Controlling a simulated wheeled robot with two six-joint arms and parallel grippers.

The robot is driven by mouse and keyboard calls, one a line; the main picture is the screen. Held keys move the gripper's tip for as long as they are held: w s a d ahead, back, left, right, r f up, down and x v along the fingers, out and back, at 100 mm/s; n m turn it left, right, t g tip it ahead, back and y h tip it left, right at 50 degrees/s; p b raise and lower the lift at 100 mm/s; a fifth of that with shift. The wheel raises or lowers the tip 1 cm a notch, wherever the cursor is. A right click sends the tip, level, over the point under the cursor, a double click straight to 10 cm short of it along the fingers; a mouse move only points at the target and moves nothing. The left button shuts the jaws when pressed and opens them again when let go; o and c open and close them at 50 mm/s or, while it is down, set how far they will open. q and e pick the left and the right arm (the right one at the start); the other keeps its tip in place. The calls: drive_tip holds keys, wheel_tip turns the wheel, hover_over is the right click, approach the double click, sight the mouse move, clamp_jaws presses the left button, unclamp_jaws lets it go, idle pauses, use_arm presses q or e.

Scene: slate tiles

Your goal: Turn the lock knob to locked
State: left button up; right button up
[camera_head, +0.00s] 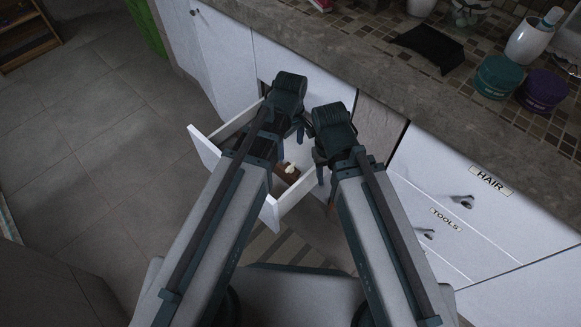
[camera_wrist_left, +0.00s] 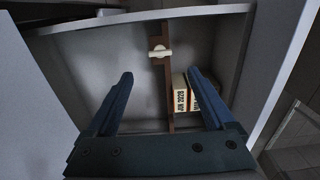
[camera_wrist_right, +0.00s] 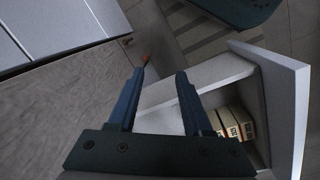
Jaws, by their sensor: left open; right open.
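A small cream knob (camera_wrist_left: 160,52) sits on a brown divider (camera_wrist_left: 168,85) inside an open white drawer (camera_head: 264,213). In the left wrist view its bar lies crosswise to the divider. The knob also shows in the head view (camera_head: 290,169), small and dark around. My left gripper (camera_wrist_left: 160,74) is open and empty above the drawer, with the knob beyond and between its fingertips in the left wrist view. My right gripper (camera_wrist_right: 161,73) is open and empty, beside the drawer's side wall. Whether either gripper touches the drawer, I cannot tell.
Small date-marked boxes (camera_wrist_left: 190,95) stand in the drawer beside the divider. White drawers labelled HAIR (camera_head: 490,180) and TOOLS (camera_head: 446,219) are at right. The tiled counter above holds a teal jar (camera_head: 497,77), a purple jar (camera_head: 543,91) and a white cup (camera_head: 528,42).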

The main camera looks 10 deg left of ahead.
sight(290, 166)
use_arm(q)
wheel_tip(290, 166, down, 10)
drive_tip(key=b, duration=0.8)
drive_tip(key=shift+r, duration=0.15)
drive_tip(key=c, duration=1.4)
